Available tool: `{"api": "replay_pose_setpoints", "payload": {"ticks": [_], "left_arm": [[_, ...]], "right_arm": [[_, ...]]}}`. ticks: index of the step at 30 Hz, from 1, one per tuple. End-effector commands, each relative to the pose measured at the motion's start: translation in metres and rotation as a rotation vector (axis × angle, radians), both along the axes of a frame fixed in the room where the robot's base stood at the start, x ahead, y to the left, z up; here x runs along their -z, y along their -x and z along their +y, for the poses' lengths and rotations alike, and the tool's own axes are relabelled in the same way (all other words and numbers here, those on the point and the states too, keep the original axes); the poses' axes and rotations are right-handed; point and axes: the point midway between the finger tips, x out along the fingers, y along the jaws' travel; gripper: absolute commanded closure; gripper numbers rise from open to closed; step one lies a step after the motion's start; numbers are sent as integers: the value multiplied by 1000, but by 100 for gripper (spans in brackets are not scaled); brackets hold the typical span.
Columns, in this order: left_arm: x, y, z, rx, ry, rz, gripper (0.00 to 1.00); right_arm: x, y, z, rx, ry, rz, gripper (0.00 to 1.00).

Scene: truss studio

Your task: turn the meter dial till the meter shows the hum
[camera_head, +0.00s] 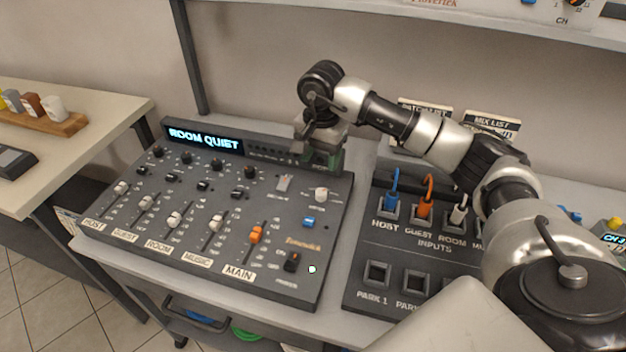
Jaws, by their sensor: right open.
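The mixer (205,262) lies on the bench with its lit display (205,140) reading "ROOM QUIET". A pale round knob (321,194) sits near its right edge, and a small pale switch (284,182) is to the left of it. I cannot tell for sure which control is the meter dial. My right gripper (320,162) points down over the mixer's back right corner, behind the pale knob and apart from it. It is open with nothing seen in it, and it hides part of the panel there. My left gripper is out of view.
Faders, including an orange one (256,234), and rows of dark knobs cover the mixer. To its right is an inputs panel (400,246) with blue, orange and white plugs. A shelf (480,28) overhangs the back. A side table (95,110) stands at the left.

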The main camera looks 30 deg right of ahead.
Motion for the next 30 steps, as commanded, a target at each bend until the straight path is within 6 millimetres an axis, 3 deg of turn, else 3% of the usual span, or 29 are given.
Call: {"api": "replay_pose_setpoints", "payload": {"ticks": [8,15,21,28,30], "left_arm": [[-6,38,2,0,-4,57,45],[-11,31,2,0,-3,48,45],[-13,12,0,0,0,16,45],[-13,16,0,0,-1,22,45],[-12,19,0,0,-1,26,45]], "right_arm": [[51,2,1,0,-1,6,45],[87,1,1,0,-2,3,45],[98,1,1,-1,-2,1,45],[99,1,1,-1,-2,1,45],[99,1,1,-1,-2,1,54]]}}
